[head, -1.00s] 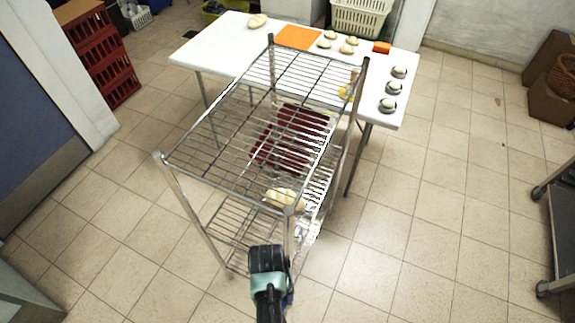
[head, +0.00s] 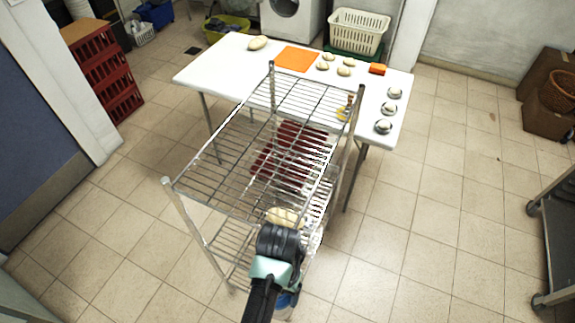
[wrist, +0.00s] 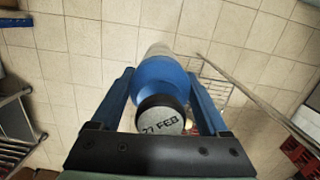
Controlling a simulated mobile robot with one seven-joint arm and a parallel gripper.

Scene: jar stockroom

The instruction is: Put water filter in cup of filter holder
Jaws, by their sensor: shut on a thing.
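In the wrist view my gripper (wrist: 160,78) has its two blue fingers closed on either side of a cylinder with a blue body, a pale far end and a black-rimmed end cap (wrist: 160,121) that bears dark lettering ending in "FEB". I take this held piece to be the water filter. In the head view my gripper (head: 283,245) is in front of the near corner of the wire rack, and a bit of blue shows below it. I cannot make out a filter holder or its cup with certainty in either view.
A white table (head: 225,72) stands behind. The tiled floor to the right is clear up to a metal cart (head: 560,215).

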